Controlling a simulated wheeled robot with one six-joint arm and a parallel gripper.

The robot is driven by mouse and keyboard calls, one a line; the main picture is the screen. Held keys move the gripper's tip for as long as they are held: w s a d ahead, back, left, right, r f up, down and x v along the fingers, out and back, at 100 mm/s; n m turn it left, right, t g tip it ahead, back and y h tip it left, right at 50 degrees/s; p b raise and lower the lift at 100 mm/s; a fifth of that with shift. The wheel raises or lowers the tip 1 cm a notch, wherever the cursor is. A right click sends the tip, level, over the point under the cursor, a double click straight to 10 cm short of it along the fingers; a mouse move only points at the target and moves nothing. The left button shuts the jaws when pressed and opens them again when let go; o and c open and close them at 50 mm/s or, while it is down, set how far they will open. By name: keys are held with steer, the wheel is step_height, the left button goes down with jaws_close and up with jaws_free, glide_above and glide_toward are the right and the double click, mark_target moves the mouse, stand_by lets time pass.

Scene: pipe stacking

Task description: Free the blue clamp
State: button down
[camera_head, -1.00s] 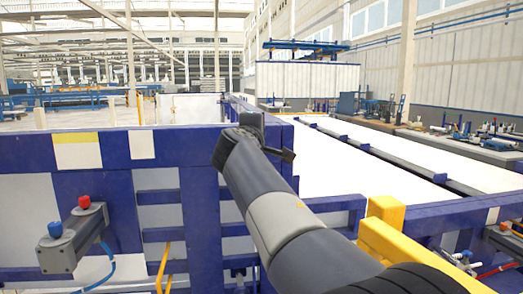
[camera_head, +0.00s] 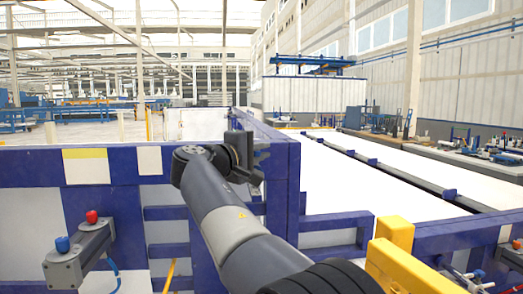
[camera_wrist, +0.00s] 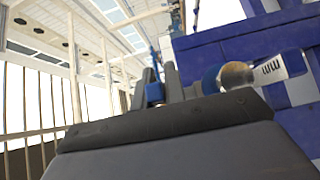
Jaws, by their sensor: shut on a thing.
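My gripper (camera_head: 250,155) is at the upper edge of the blue frame, at the end of my grey arm, in the head view. In the wrist view, my gripper's two grey fingers (camera_wrist: 155,82) stand close together around a small blue piece, which appears to be the blue clamp (camera_wrist: 155,94). Most of the clamp is hidden by the fingers and the gripper body. To the right of the fingers is a round blue part with a brass-coloured end (camera_wrist: 237,75) and a white label. I cannot tell whether the clamp touches the frame.
The blue frame (camera_head: 215,235) fills the front, with a grey box (camera_head: 80,255) bearing a red and a blue knob at left. A yellow block (camera_head: 394,232) stands at right. White flat surfaces (camera_head: 345,180) lie behind the frame. Open room shows above it.

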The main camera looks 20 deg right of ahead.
steer(key=c, duration=1.5)
jaws_free()
steer(key=shift+o, duration=0.2)
steer(key=b+v, duration=0.1)
steer(key=v, duration=1)
steer(key=shift+w+f, duration=0.1)
